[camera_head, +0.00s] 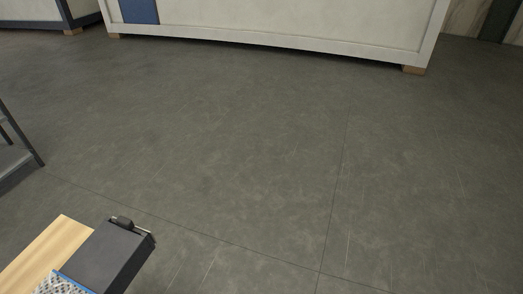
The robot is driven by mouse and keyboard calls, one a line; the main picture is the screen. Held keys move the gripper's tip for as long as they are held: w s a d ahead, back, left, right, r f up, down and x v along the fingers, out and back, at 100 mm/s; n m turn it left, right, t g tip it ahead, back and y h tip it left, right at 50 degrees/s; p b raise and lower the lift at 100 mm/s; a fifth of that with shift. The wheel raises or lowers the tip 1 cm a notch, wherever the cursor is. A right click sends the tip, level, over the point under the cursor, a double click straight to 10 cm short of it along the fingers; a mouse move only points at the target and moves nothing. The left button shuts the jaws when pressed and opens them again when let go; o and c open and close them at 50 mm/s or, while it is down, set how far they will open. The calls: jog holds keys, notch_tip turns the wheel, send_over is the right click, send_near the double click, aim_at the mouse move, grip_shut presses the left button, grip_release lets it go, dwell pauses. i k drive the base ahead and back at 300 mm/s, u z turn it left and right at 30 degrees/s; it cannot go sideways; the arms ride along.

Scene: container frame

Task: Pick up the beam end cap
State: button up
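I cannot make out a beam end cap for certain in the head view. A dark grey, flat-sided block (108,256) with a small black knob and a thin metal bar at its far end shows at the bottom left; I cannot tell what it is. It is beside a light wooden board (45,250), and a blue-edged speckled piece (62,286) is cut off by the bottom edge. My gripper is not in view.
A long white container frame (280,22) with a blue panel stands on wooden feet at the back. A dark metal-framed stand (18,160) is at the left edge. The grey tiled floor (260,150) between is clear.

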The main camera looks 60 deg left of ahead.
aim_at(125, 223)
jog(key=i, duration=0.15)
jog(key=u, duration=3.15)
jog(key=i, duration=0.95)
jog(key=z, duration=0.05)
